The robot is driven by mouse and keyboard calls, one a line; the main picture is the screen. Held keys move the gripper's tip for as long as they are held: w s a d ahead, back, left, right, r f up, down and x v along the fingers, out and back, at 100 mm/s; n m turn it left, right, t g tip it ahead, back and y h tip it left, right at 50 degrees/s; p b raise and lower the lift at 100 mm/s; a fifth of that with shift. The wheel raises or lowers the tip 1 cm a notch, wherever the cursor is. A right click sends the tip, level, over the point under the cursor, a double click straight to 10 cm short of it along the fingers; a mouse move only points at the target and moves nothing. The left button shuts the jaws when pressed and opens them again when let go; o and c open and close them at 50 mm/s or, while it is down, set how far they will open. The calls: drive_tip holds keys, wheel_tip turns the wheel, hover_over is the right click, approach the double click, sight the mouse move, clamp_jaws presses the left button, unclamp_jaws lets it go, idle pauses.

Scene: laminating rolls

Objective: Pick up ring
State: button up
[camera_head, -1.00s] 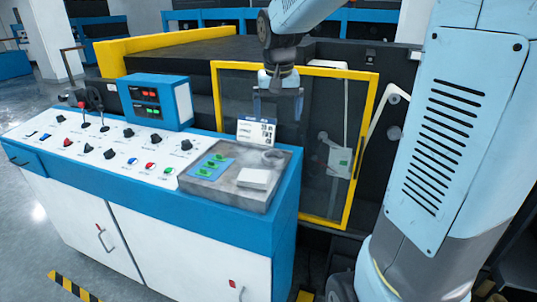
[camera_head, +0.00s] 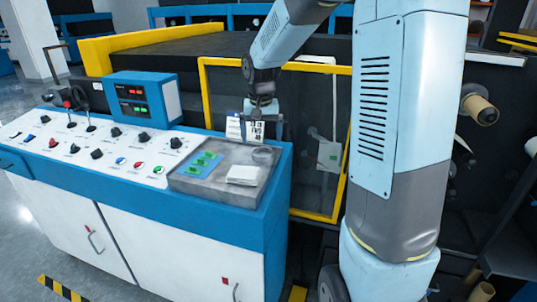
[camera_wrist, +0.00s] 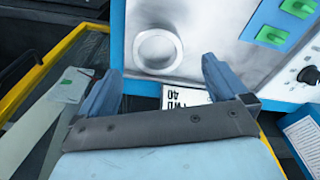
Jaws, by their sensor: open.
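The ring (camera_head: 263,155) is a pale grey circle lying flat on the grey metal panel (camera_head: 212,183) at the right end of the console. In the wrist view the ring (camera_wrist: 157,50) shows whole, near the panel's edge, beyond and between my fingertips. My gripper (camera_head: 264,128) hangs above the back edge of the console, just behind the ring in the head view. In the wrist view my gripper (camera_wrist: 158,75) has its two blue-grey fingers spread wide with nothing between them. The ring is apart from the fingers.
A white block (camera_head: 243,175) and green buttons on a blue plate (camera_head: 203,163) share the panel. A white printed card (camera_head: 236,127) stands at the back edge, partly behind my gripper. A blue display box (camera_head: 143,98) stands left. A yellow-framed door (camera_head: 322,206) is close behind.

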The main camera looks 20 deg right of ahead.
sight(263, 148)
drive_tip(key=shift+w+d+f, duration=0.15)
drive_tip(key=shift+f, duration=1.25)
drive_tip(key=shift+w+d+f, duration=0.1)
drive_tip(key=shift+f, duration=1.25)
drive_tip(key=c, duration=1.1)
